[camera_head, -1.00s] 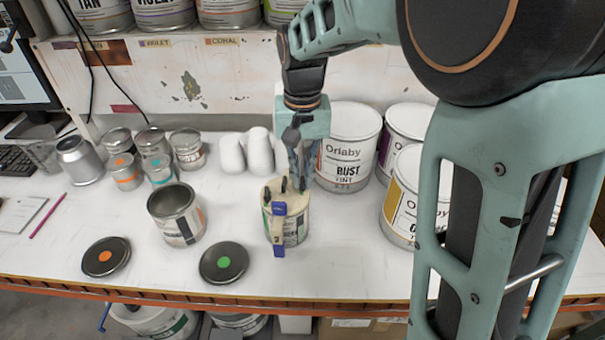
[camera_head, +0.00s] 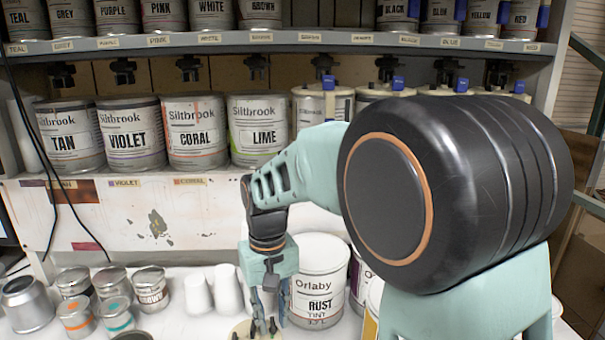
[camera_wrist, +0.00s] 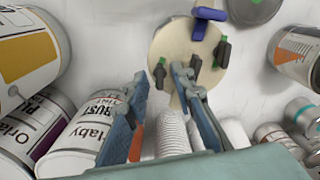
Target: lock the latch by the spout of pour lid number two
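A round cream pour lid (camera_wrist: 180,40) on a can shows in the wrist view, with several dark latches with green marks on top. A blue part (camera_wrist: 209,14) sits at its spout side, at the top of the picture. One latch (camera_wrist: 223,52) is at the lid's right edge, and another (camera_wrist: 160,73) is at its left, close to my left fingertip. My gripper (camera_wrist: 159,80) is open over the lid, its fingers apart with nothing clearly between them. In the head view the lid (camera_head: 240,331) is cut off by the bottom edge, below my gripper (camera_head: 268,324). No lid number is readable.
The Rust can (camera_head: 320,285) stands close to the right of my gripper. Two white rounded objects (camera_head: 198,292) and several small cans (camera_head: 112,285) stand left. A shelf with larger cans (camera_head: 195,130) and blue-topped pour lids (camera_head: 398,83) is behind.

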